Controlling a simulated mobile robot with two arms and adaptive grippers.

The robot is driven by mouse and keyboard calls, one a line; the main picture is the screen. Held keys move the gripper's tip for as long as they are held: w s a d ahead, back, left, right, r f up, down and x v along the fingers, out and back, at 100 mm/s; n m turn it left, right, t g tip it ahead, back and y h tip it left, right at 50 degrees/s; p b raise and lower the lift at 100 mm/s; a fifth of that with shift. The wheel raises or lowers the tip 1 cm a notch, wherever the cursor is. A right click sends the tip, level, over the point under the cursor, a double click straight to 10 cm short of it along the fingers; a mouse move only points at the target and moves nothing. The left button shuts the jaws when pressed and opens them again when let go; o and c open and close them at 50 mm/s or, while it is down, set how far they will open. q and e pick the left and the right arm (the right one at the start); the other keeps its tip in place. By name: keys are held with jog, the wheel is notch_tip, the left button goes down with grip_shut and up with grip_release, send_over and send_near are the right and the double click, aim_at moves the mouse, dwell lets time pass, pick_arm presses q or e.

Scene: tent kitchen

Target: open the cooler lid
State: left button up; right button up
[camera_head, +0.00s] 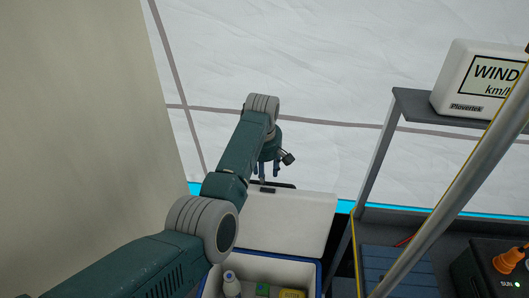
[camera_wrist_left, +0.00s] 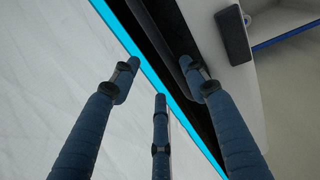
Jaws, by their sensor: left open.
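The cooler lid (camera_head: 300,222) is white and stands swung up and open behind the blue-rimmed cooler (camera_head: 319,279). Its inside shows a bottle (camera_head: 231,286), a green item (camera_head: 262,289) and a yellow item (camera_head: 291,294). My left gripper (camera_head: 268,174) is open and empty at the lid's upper edge, near a dark latch piece (camera_head: 268,190). In the left wrist view, the fingers of my left gripper (camera_wrist_left: 158,85) are spread, and the white lid (camera_wrist_left: 280,95) with the dark latch piece (camera_wrist_left: 232,33) is to their right. Contact with the lid cannot be told. My right gripper is out of view.
A grey shelf rack (camera_head: 385,150) stands close on the right and carries a white wind meter (camera_head: 480,80). A blue box (camera_head: 395,272) and a dark unit with an orange knob (camera_head: 505,262) are lower right. The pale tent wall (camera_head: 330,60) is behind the lid.

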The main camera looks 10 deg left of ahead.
pick_arm(q)
notch_tip(320, 180, up, 11)
jog(key=s, duration=0.1)
jog(key=shift+t, duration=0.3)
jog(key=shift+s, duration=0.1)
jog(key=shift+f, duration=0.15)
